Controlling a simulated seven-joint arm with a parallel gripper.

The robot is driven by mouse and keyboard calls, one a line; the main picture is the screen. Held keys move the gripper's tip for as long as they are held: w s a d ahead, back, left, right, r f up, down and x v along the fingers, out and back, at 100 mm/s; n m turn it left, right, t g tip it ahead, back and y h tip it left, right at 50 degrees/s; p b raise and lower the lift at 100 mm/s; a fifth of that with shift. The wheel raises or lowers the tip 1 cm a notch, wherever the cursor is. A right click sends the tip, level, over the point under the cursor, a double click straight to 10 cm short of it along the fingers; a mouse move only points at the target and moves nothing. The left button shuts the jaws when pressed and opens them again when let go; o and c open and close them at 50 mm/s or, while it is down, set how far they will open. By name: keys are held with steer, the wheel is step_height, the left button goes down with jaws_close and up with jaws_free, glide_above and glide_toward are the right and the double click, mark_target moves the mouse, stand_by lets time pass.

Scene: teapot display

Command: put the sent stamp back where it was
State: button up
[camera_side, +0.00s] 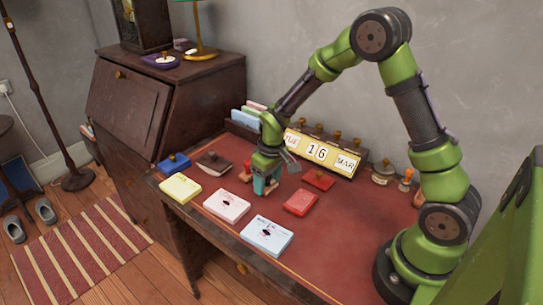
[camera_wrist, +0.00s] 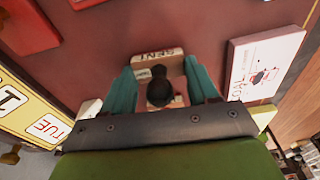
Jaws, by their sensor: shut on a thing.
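My gripper (camera_side: 264,183) is over the middle of the desk's red top, low down, in front of the calendar. In the wrist view its two teal fingers (camera_wrist: 160,82) are closed on a stamp. The sent stamp (camera_wrist: 160,92) has a dark round knob and a pale wooden block with "SENT" on its edge. The knob points toward the wrist camera. In the side view the stamp is mostly hidden by the fingers. I cannot tell whether its underside touches the desk.
The calendar (camera_side: 317,151) has several knobbed stamps along its top. Blue (camera_side: 173,163) and dark (camera_side: 213,163) pads are left.

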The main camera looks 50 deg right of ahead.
mark_target(271, 187)
steer(key=shift+f, duration=0.1)
steer(key=o, duration=0.8)
steer(key=shift+o, duration=0.2)
step_height(271, 187, up, 12)
steer(key=s, duration=0.2)
steer(key=s+a+r+m+t+y, duration=0.1)
steer(key=s+a+r+t, duration=0.2)
steer(key=s+r, duration=0.2)
steer(key=s+a+r+m+t+y, duration=0.1)
steer(key=s+a+r+m+t, duration=0.1)
steer(key=s+r, duration=0.4)
steer(key=s+a, duration=0.1)
steer(key=s, duration=0.4)
steer(key=shift+s+r+m+t, duration=0.3)
steer(key=shift+s+t, duration=0.05)
steer(key=shift+t, duration=0.05)
